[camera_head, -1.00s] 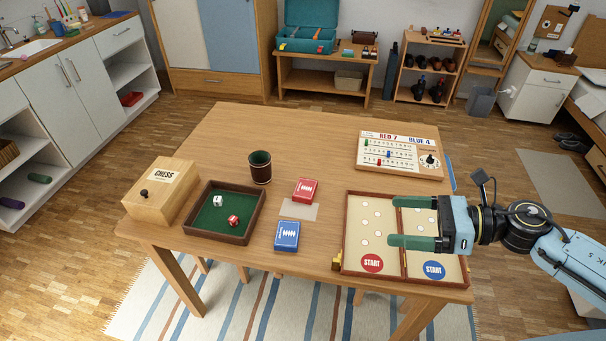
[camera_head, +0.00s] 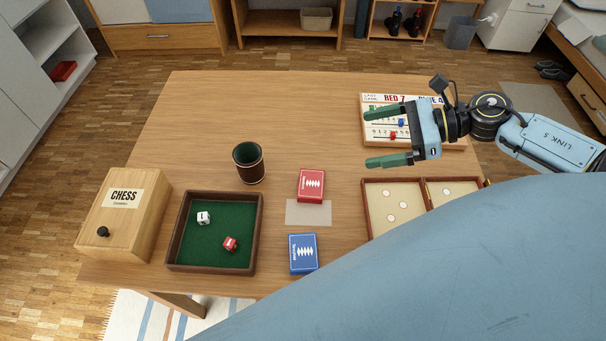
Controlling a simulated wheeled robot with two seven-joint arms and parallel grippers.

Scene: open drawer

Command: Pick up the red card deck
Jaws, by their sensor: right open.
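The red card deck (camera_head: 311,186) lies flat on the wooden table, at the back edge of a pale card mat (camera_head: 308,213). A blue card deck (camera_head: 303,254) lies just in front of the mat. My right gripper (camera_head: 366,139) is open and empty, with its green fingers pointing left. It is above the table, to the right of and behind the red deck, in front of the scoreboard. My left gripper is not in view.
A dark dice cup (camera_head: 249,163) stands left of the red deck. A green-lined dice tray (camera_head: 259,222) with two dice and a wooden chess box (camera_head: 128,215) are further left. A scoreboard (camera_head: 456,147) and a game board (camera_head: 376,212), partly hidden by my blue arm, are at right.

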